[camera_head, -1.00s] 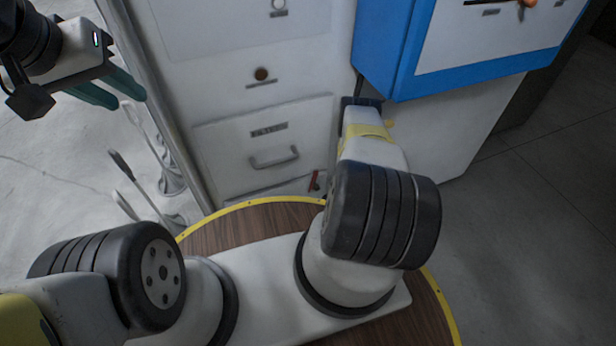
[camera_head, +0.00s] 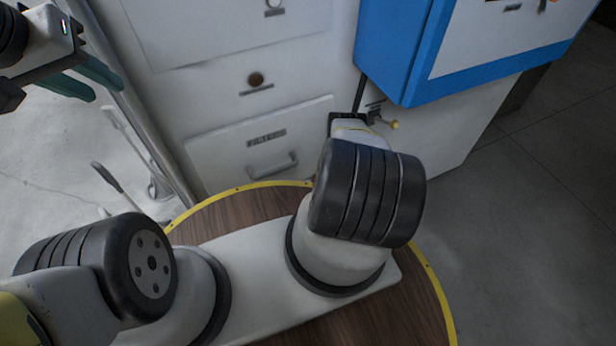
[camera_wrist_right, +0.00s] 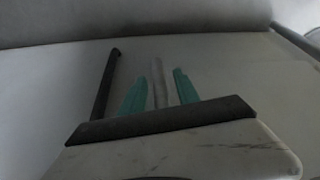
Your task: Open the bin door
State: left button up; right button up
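The front of a white cabinet (camera_head: 215,100) stands before me. A lower panel (camera_head: 215,160) on it has a label plate and a pull handle (camera_head: 272,165), and it looks shut. Which panel is the bin door is not clear. My left gripper (camera_head: 92,84) is open and empty at the upper left, apart from the cabinet. My right gripper is hidden behind its arm in the head view. In the right wrist view its teal fingers (camera_wrist_right: 158,92) stand apart on either side of a pale grey bar (camera_wrist_right: 158,80); contact cannot be told.
A blue box (camera_head: 405,55) with a white front juts out at the upper right. A small yellow-tipped fitting (camera_head: 394,125) is beside my right wrist. A dark rod (camera_wrist_right: 105,85) shows left of the fingers. Metal pieces lie at the left. The grey floor (camera_head: 530,230) at right is clear.

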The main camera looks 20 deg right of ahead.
jog(key=shift+c, duration=0.5)
grip_shut()
dwell(0.8)
